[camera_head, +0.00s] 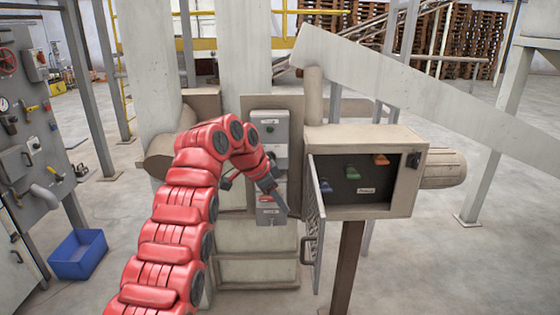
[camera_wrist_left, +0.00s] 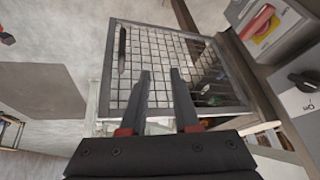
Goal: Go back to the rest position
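My left gripper (camera_head: 274,193) is at the end of my red arm, in front of the grey switch boxes and left of the open cabinet door (camera_head: 316,220). In the left wrist view its two dark fingers (camera_wrist_left: 160,82) stand apart with nothing between them, so it is open and empty. Beyond the fingers is the cabinet door with its mesh or grid panel (camera_wrist_left: 150,50); I cannot tell the distance between them. My right gripper is in neither view.
The cabinet (camera_head: 408,180) on a brown post stands open with blue, green and orange knobs inside. A red switch (camera_wrist_left: 257,22) and a black knob (camera_wrist_left: 305,80) are right of the fingers. A blue bin (camera_head: 79,254) sits on the floor at left, beside a grey control panel (camera_head: 30,150).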

